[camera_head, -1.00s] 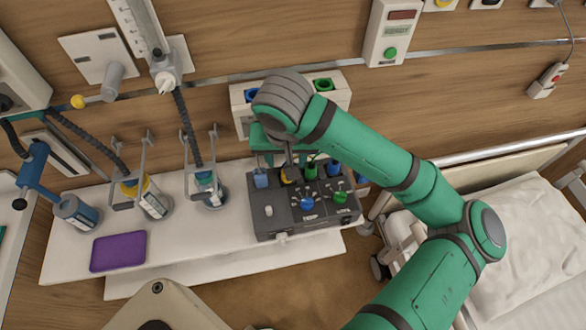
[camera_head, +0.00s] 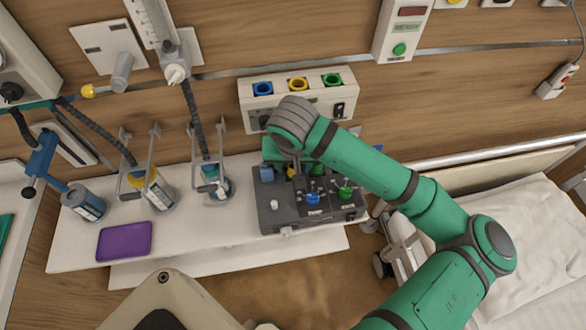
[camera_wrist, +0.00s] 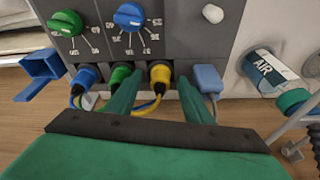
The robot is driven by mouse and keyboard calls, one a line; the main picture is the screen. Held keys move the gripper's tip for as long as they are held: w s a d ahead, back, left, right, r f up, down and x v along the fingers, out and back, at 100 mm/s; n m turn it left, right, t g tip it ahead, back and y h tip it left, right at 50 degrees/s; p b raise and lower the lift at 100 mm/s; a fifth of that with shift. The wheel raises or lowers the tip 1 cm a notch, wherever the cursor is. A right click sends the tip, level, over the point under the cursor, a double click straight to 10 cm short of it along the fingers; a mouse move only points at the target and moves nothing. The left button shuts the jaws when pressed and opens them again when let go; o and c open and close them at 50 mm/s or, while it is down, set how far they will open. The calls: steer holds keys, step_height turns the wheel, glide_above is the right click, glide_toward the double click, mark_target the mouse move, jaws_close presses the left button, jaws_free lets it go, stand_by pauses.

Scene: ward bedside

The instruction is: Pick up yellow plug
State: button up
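The yellow plug (camera_wrist: 160,74) sits upright in a row of sockets along the edge of the grey control box (camera_wrist: 190,38), with a yellow cable coming off it. My gripper (camera_wrist: 159,82) is open, with one green finger on each side of the yellow plug and gaps visible between. The left finger lies close to the green plug (camera_wrist: 120,75), partly covering it. The right finger is beside the blue-grey plug (camera_wrist: 208,78). In the head view the box (camera_head: 268,220) stands on the white shelf, and my arm hides most of my gripper and the plugs.
A blue plug (camera_wrist: 86,76) and a blue holder (camera_wrist: 40,72) are at the left in the wrist view. The AIR bottle (camera_wrist: 268,68) is at the right. In the head view, bottles and a purple pad (camera_head: 124,241) occupy the shelf (camera_head: 185,238); a bed (camera_head: 535,235) is at right.

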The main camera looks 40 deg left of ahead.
steer(key=c, duration=1)
steer(key=shift+r, duration=0.1)
